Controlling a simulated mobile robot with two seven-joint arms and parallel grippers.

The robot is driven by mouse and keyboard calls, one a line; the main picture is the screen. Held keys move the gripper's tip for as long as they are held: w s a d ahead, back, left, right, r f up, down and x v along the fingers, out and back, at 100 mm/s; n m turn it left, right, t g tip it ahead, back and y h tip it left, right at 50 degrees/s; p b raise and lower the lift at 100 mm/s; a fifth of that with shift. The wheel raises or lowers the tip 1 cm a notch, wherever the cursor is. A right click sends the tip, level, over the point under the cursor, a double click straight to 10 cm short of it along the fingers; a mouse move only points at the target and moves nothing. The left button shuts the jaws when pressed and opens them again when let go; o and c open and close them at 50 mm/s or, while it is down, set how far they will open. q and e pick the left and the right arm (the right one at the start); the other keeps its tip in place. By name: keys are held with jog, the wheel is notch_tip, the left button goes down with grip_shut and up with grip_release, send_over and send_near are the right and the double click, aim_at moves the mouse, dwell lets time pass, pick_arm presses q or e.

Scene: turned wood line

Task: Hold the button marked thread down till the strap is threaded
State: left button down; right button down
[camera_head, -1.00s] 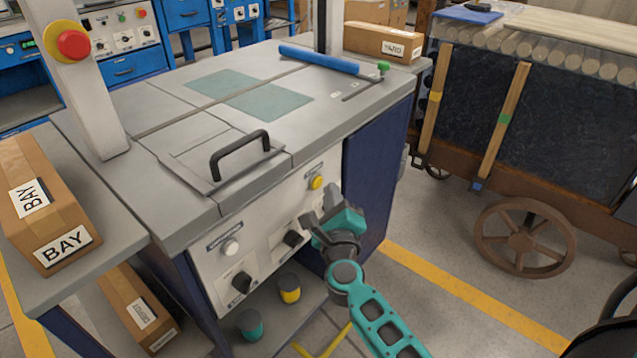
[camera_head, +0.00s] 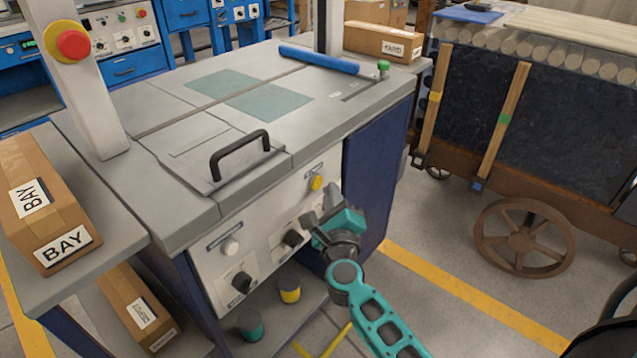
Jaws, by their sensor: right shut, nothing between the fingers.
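The grey machine (camera_head: 150,115) has a sloping front panel (camera_head: 262,262) with a yellow button (camera_head: 316,183) at upper right and a white button (camera_head: 231,247) at left. Each has a small label above it, too small to read, so I cannot tell which is marked thread. My right gripper (camera_head: 320,211) is shut and empty in front of the panel's right end, just below the yellow button in the picture. The yellow button is uncovered, and I see no contact with it. I cannot make out a strap. My left gripper is out of view.
Black knobs (camera_head: 242,282) sit low on the panel. A black handle (camera_head: 240,155), a blue bar (camera_head: 318,59) and a slot (camera_head: 362,88) are on top. A red emergency button (camera_head: 73,44) is on the post. A BAY carton (camera_head: 45,205) stands left, a wheeled cart (camera_head: 560,130) right.

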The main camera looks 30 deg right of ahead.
jog(key=shift+w, duration=0.15)
jog(key=shift+w+a, duration=0.15)
jog(key=shift+w, duration=0.1)
jog(key=shift+w+a, duration=0.15)
jog(key=shift+w, duration=0.2)
dwell(1.7)
jog(key=shift+s, duration=0.1)
jog(key=shift+s+d, duration=0.3)
jog(key=shift+s, duration=0.35)
jog(key=shift+s+d+p, duration=0.15)
jog(key=shift+s+d, duration=0.15)
jog(key=shift+s, duration=0.5)
jog(key=shift+s+d+p, duration=0.15)
jog(key=shift+s+d, duration=0.2)
jog(key=shift+s, duration=0.4)
jog(key=shift+s+d+p, duration=0.15)
jog(key=shift+s+d, duration=0.15)
jog(key=shift+s, duration=0.5)
